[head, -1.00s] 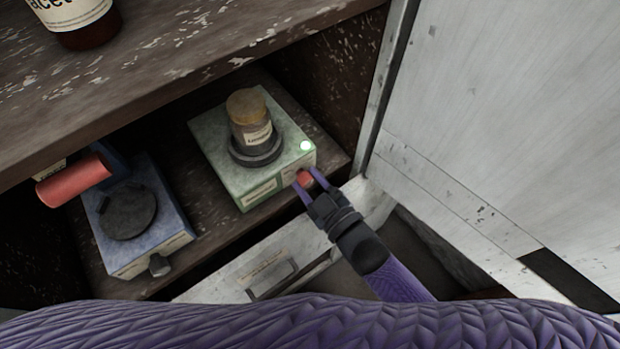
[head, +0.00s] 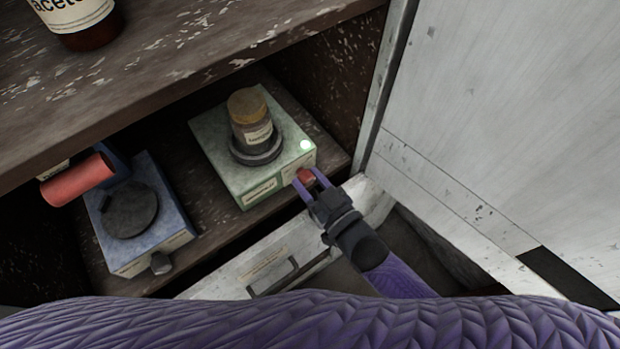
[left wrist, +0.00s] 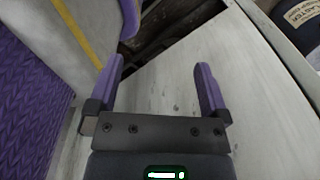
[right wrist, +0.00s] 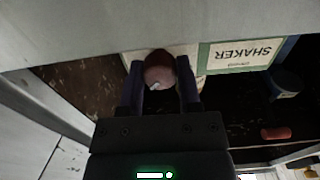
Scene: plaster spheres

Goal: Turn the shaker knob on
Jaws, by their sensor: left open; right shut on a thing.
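The shaker (head: 228,170) is a pale green box on the cabinet shelf, with a corked jar (head: 250,122) standing on its round platform. My right gripper (head: 314,179) is shut on the knob, one finger on each side. My left gripper (left wrist: 160,85) is open and empty in the left wrist view, over a pale surface.
A blue device (head: 150,235) with a dark round plate and a front knob stands left of the shaker. A red cylinder (head: 76,180) juts out beside it. A brown bottle (head: 85,30) stands on the upper shelf. An open drawer (head: 280,265) lies below, and a pale panel (head: 500,120) is at right.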

